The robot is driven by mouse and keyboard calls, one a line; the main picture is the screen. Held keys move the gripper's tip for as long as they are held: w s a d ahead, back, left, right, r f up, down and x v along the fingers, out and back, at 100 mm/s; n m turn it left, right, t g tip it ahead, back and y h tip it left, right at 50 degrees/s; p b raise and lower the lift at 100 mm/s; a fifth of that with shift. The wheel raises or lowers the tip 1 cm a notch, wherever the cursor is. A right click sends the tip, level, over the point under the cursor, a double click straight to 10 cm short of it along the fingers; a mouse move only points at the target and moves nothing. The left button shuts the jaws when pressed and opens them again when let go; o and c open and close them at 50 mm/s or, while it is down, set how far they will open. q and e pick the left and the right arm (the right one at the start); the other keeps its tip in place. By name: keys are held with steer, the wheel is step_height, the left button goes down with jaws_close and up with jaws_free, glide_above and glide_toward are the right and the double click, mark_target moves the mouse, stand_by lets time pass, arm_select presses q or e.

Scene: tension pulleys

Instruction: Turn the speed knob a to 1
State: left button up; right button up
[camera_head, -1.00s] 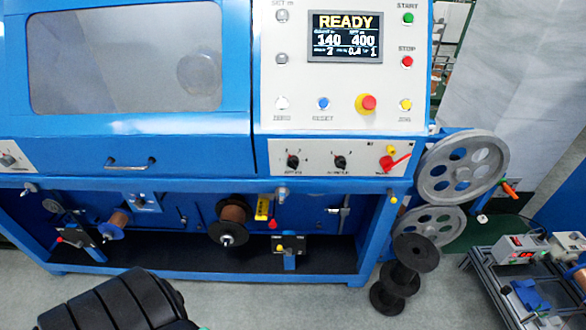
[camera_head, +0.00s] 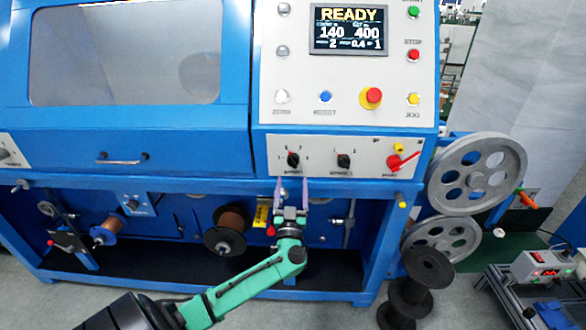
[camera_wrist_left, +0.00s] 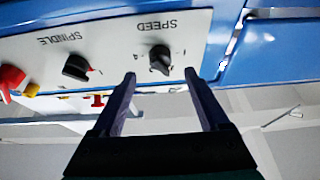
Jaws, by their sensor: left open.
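The speed knob (camera_head: 293,159) is a black knob on the white control strip of the blue machine. In the left wrist view the speed knob (camera_wrist_left: 160,60) shows upside down under the label SPEED. Its exact pointer setting is hard to read. My left gripper (camera_head: 292,183) is just below the knob in the head view, fingers pointing up at the panel. In the left wrist view the left gripper (camera_wrist_left: 160,76) is open and empty, its two fingertips on either side of the knob's line, apparently short of it. My right gripper is not in view.
The black spindle knob (camera_head: 343,160) sits right of the speed knob. A red switch (camera_head: 396,161) is farther right. The display (camera_head: 348,31) reads READY, 140 and 400. Copper spools hang below the strip. Large grey pulleys (camera_head: 477,174) stand at the right.

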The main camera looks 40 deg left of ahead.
mark_target(296, 166)
arm_select(q)
steer(key=x, duration=0.6)
steer(key=shift+w+a+r, duration=0.1)
steer(key=shift+w+a, duration=0.1)
jaws_close()
steer(key=shift+d+r+n+g+y+p, duration=0.15)
steer(key=shift+n+g+y+p, duration=0.25)
steer(key=shift+n+p, duration=0.65)
steer(key=shift+d+n+g+y+p, duration=0.1)
steer(key=shift+n+g+y+p, duration=0.35)
steer(key=shift+n, duration=0.7)
steer(key=n+g+p, duration=0.1)
steer(key=n, duration=0.2)
steer(key=n+g+y, duration=0.1)
steer(key=n, duration=0.2)
steer(key=shift+w+d+g+y+p, duration=0.15)
steer(key=shift+g+y+p, duration=0.1)
steer(key=shift+g+p, duration=0.1)
steer(key=shift+w+d+n+g+p, duration=0.1)
steer(key=shift+n+g+p, duration=0.45)
steer(key=shift+n, duration=0.95)
steer(key=shift+n+g+p, duration=0.35)
steer(key=shift+n+g, duration=0.4)
steer(key=shift+n, duration=0.75)
